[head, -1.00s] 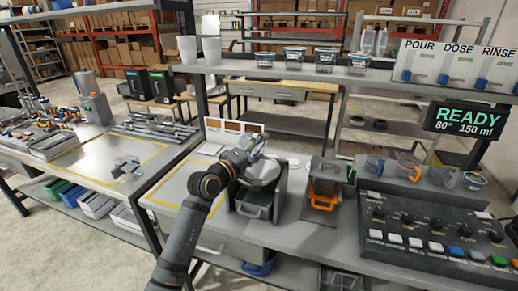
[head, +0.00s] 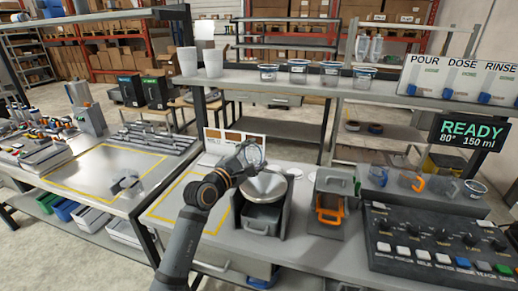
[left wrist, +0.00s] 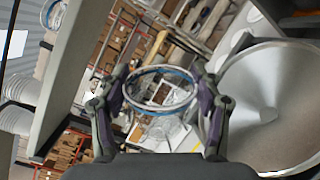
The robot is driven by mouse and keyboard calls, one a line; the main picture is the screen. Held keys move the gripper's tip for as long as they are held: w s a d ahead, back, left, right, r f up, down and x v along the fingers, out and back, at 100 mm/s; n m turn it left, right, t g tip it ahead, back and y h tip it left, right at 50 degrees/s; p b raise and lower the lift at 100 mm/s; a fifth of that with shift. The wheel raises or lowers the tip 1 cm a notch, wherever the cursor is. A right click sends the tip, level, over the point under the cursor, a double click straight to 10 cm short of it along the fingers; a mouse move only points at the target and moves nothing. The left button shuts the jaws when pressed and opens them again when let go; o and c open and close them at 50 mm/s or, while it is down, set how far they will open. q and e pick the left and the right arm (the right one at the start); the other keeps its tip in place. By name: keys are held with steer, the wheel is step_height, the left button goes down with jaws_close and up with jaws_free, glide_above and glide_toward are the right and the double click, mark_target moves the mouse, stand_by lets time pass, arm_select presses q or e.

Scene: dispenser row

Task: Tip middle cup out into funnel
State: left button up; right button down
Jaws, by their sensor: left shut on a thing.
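My left gripper (head: 248,160) is shut on a clear cup (head: 255,154) above the back left edge of the funnel. In the left wrist view the cup (left wrist: 162,90) shows a blue rim between the two fingers (left wrist: 160,106). The cup is tipped, its round opening facing the head camera. I cannot make out anything in it. The grey funnel (head: 264,186) sits on a dark stand over a grey drawer (head: 262,218). In the left wrist view the funnel (left wrist: 262,105) is wide and close, right of the cup. My right gripper is out of view.
An orange-handled dispenser box (head: 334,190) stands right of the funnel. Several small cups stand farther right, and more on the shelf (head: 225,76) above. A button panel (head: 425,238) and a READY display (head: 468,134) are at the right. A yellow-outlined area (head: 180,208) is at the left.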

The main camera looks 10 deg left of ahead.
arm_select(q)
steer(key=a+r+n+p, duration=0.1)
steer(key=n+p, duration=0.5)
steer(key=w+a+r+n+p, duration=0.1)
steer(key=n+p, duration=0.2)
steer(key=shift+a+r, duration=0.35)
steer(key=shift+n+p, duration=0.7)
steer(key=shift+n, duration=0.1)
steer(key=shift+a+f+n, duration=0.1)
steer(key=shift+a+n, duration=0.05)
steer(key=shift+n, duration=0.25)
